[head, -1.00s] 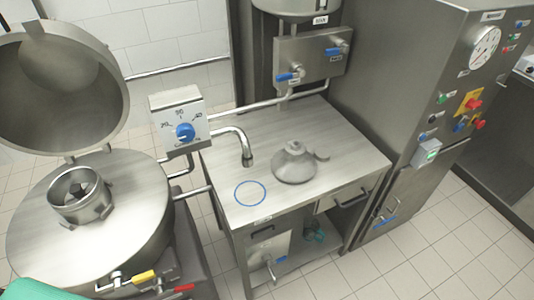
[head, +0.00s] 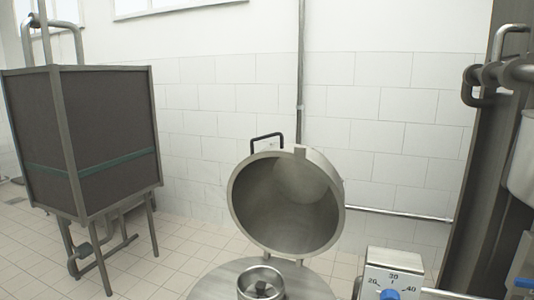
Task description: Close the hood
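The hood (head: 255,212) is a round, hollow steel lid in the middle of the head view. It stands tilted up on its hinge, with its open inside facing me. A dark handle (head: 266,138) sticks up from its upper left rim. Below it is the round steel top (head: 210,289) of the machine, with a short steel cylinder (head: 261,283) in its middle. The hood is apart from this top except at the hinge (head: 299,262) at the back. Neither of my grippers shows in the head view.
A dark panelled box on a metal frame (head: 85,140) stands at the left. A control box with a blue knob (head: 394,268) is at the lower right. Pipes and a steel column (head: 488,130) rise at the right. A tiled wall (head: 390,110) is behind the hood; tiled floor is free at left.

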